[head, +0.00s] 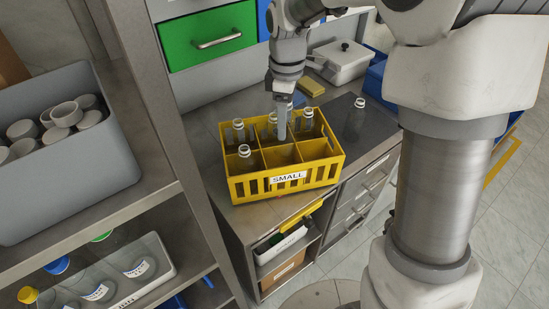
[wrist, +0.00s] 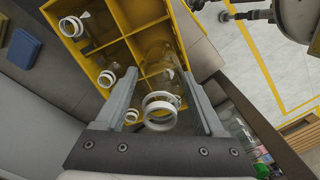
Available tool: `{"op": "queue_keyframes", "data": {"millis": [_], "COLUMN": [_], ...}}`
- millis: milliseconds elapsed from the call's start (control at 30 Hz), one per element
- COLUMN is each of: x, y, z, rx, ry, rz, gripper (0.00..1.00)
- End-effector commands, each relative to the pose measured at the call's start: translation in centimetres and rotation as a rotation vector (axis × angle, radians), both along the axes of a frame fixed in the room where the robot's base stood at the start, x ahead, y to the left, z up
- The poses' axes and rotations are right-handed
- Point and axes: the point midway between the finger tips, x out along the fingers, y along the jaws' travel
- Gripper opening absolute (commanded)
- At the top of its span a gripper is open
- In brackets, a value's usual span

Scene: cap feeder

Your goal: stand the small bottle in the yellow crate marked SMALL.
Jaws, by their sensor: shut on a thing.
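The yellow crate marked SMALL (head: 240,190) stands on the counter. It has several compartments, and its front right ones look empty in the head view. My gripper (head: 282,134) points down over the middle of the crate and is shut on a clear small bottle (wrist: 160,116). In the wrist view, my gripper (wrist: 158,76) has one finger on each side of it. The held bottle is upright or nearly so, partly hidden by a finger in the head view. I cannot tell whether its base touches the crate floor. Other clear bottles stand in the crate, including at front left (head: 245,152) and back right (head: 307,114).
Another clear bottle (head: 357,118) stands on the dark surface right of the crate. A yellow sponge-like block (head: 312,87) and a white lidded box (head: 343,64) lie behind. A shelf with a grey bin (head: 75,190) of mugs stands at the left.

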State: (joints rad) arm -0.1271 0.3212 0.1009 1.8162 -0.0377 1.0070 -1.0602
Motion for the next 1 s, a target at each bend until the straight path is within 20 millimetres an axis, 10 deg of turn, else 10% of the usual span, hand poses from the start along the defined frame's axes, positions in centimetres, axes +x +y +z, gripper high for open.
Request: {"op": "queue_keyframes", "data": {"millis": [1000], "x": [0.0], "y": [0.0], "z": [-13.0], "rx": [0.000], "ry": [-0.001], "rz": [-0.001], "gripper": [0.19]}}
